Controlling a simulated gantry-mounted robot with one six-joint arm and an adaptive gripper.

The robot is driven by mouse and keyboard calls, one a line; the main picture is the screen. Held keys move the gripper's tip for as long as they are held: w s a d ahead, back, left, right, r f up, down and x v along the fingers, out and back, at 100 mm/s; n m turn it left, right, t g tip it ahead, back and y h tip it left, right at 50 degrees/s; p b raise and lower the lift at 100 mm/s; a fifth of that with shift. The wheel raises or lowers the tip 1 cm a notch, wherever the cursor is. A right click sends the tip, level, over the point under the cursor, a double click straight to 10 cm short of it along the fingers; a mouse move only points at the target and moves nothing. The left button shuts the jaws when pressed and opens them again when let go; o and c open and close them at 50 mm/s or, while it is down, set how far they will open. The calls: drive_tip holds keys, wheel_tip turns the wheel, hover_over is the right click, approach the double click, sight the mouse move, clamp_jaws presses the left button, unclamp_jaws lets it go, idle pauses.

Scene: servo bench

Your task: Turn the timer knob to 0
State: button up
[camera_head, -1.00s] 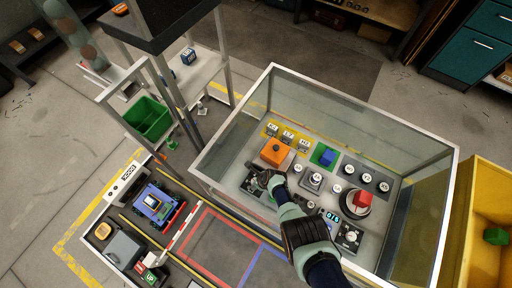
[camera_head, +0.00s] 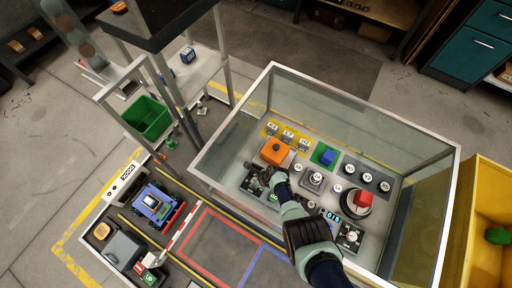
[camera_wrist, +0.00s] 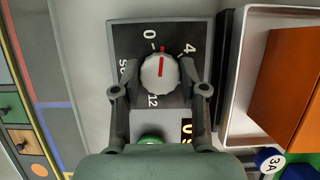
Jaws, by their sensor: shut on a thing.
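The timer knob (camera_wrist: 153,76) is a round, ribbed, pale grey dial with a red pointer line, on a dark square plate (camera_wrist: 120,40) in the wrist view. The pointer points up, between the 0 and the 4 and nearer the 0. My gripper (camera_wrist: 158,70) is shut on the knob, one finger at each side. In the head view my gripper (camera_head: 264,176) reaches into the glass-walled case over the dark plate, and hides most of the knob there.
An orange box (camera_head: 275,151) stands close behind my gripper. Glass walls with a pale rim (camera_head: 232,117) enclose the panel. Another dial (camera_head: 350,237) sits at the front right.

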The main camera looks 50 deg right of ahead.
drive_tip(key=shift+d+f+n+g+y+b, duration=0.15)
drive_tip(key=shift+n+y+b, duration=0.25)
drive_tip(key=shift+n+b, duration=0.5)
drive_tip(key=shift+a+r+n+g+y+b, duration=0.1)
drive_tip(key=shift+n+g+y+b, duration=0.25)
drive_tip(key=shift+n, duration=0.95)
drive_tip(key=o, duration=1.1)
